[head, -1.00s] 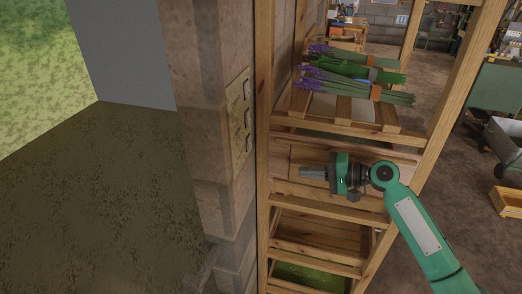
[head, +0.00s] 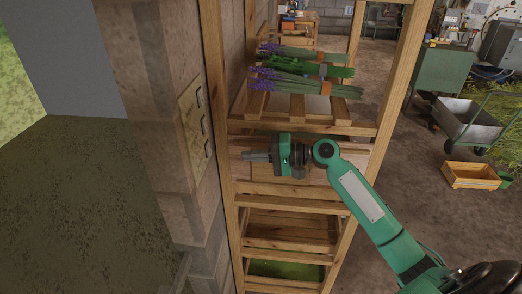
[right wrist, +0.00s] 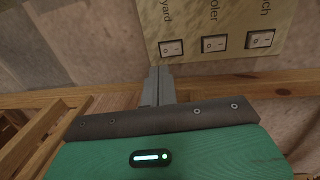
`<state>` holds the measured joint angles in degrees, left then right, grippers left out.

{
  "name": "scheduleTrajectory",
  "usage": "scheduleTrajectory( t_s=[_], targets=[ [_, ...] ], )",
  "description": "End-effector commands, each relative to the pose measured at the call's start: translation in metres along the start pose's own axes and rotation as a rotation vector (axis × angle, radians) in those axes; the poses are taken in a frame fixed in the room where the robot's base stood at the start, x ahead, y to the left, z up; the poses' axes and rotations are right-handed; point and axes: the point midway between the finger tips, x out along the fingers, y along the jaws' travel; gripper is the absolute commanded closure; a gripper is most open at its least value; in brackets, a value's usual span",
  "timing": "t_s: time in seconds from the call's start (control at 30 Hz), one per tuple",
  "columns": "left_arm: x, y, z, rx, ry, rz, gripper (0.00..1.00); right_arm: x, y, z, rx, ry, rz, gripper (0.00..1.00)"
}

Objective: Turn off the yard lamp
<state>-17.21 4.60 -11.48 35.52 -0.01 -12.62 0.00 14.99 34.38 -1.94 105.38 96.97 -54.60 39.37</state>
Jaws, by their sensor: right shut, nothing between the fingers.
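A pale switch plate (head: 189,118) with several rocker switches is on the stone pillar. It also shows in the right wrist view (right wrist: 192,25), where the leftmost switch (right wrist: 172,48) is under the label "yard". Which way that rocker is set, I cannot tell. My right gripper (head: 245,156) is shut and empty, to the right of the plate in the head view. In the right wrist view its fingertips (right wrist: 158,73) show just below the plate's lower edge, slightly left of the yard switch. They look apart from the switch. The lamp and my left gripper are not in view.
The middle switch (right wrist: 214,43) has a partly cut label ending "oler", the right switch (right wrist: 260,39) one ending "ch". A wooden rack (head: 211,85) stands beside the pillar, with lavender bundles (head: 310,88) on its slatted shelf. A cart (head: 470,122) and crate (head: 471,177) stand right.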

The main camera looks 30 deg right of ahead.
Motion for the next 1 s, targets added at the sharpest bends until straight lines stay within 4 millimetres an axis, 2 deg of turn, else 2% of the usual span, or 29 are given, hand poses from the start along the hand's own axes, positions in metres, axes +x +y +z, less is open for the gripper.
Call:
scheduleTrajectory(
  t_s=[0.03, 0.2, 0.4, 0.6, 1.0],
  targets=[
    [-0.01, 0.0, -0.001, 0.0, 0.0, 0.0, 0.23, 0.012, -0.006, 0.0, 0.003, -0.002, -0.003, 1.0],
    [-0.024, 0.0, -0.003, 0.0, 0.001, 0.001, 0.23, 0.048, -0.005, 0.0, 0.003, -0.002, -0.002, 1.0],
    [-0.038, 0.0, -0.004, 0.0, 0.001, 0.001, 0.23, 0.075, -0.003, -0.001, 0.002, 0.001, -0.001, 1.0],
    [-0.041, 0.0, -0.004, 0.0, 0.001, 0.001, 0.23, 0.087, -0.001, 0.0, 0.001, 0.001, 0.0, 1.0],
    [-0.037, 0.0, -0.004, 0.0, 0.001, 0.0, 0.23, 0.088, 0.002, 0.0, 0.001, 0.001, -0.004, 1.0]
  ],
)
